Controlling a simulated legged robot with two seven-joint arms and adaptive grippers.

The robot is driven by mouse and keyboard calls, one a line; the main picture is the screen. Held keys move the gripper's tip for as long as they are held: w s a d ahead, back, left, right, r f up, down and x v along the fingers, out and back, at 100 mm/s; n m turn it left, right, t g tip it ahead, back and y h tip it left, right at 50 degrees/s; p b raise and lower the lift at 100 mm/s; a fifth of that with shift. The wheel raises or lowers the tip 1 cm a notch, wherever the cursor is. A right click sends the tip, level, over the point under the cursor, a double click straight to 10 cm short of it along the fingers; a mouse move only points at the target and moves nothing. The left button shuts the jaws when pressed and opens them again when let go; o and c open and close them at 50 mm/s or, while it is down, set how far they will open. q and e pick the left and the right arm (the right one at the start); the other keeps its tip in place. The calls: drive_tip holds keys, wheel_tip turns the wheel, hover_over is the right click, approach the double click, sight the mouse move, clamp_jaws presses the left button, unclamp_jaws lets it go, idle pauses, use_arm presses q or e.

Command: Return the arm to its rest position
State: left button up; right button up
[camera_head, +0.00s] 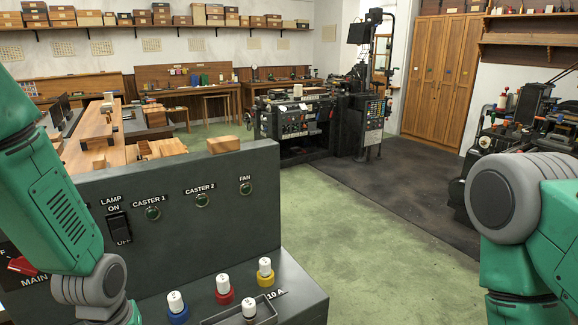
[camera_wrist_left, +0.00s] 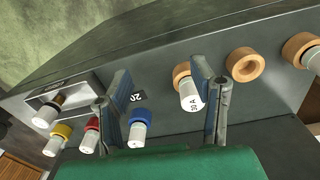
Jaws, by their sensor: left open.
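My left gripper (camera_wrist_left: 161,76) is open above the panel's ledge, with a gap between its two fingers and nothing gripped. A white-capped fuse marked 30 A (camera_wrist_left: 189,92) with an orange base shows just inside the right-hand finger; I cannot tell whether they touch. A blue-based fuse (camera_wrist_left: 140,124) shows beside the left-hand finger. In the head view my left arm comes in at the left, and its gripper is out of frame. My right arm shows at the right edge, and its gripper is not in view.
The dark control panel (camera_head: 180,252) carries a lamp switch (camera_head: 118,228) and indicator lights. Its ledge holds red (camera_head: 224,291) and yellow (camera_head: 265,272) fuses and a small tray (camera_head: 232,314). An empty orange ring (camera_wrist_left: 246,65) sits on the ledge. Green floor (camera_head: 355,235) lies clear to the right.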

use_arm(q)
drive_tip(key=s+f+m+b, duration=0.3)
drive_tip(key=s+f+b, duration=0.3)
drive_tip(key=s+f, duration=0.4)
drive_tip(key=s+f+m+b, duration=0.2)
drive_tip(key=s+f+b, duration=0.4)
drive_tip(key=f, duration=1.1)
drive_tip(key=s, duration=0.4)
drive_tip(key=shift+a+m, duration=0.25)
drive_tip(key=shift+m, duration=0.15)
drive_tip(key=shift+b, duration=0.3)
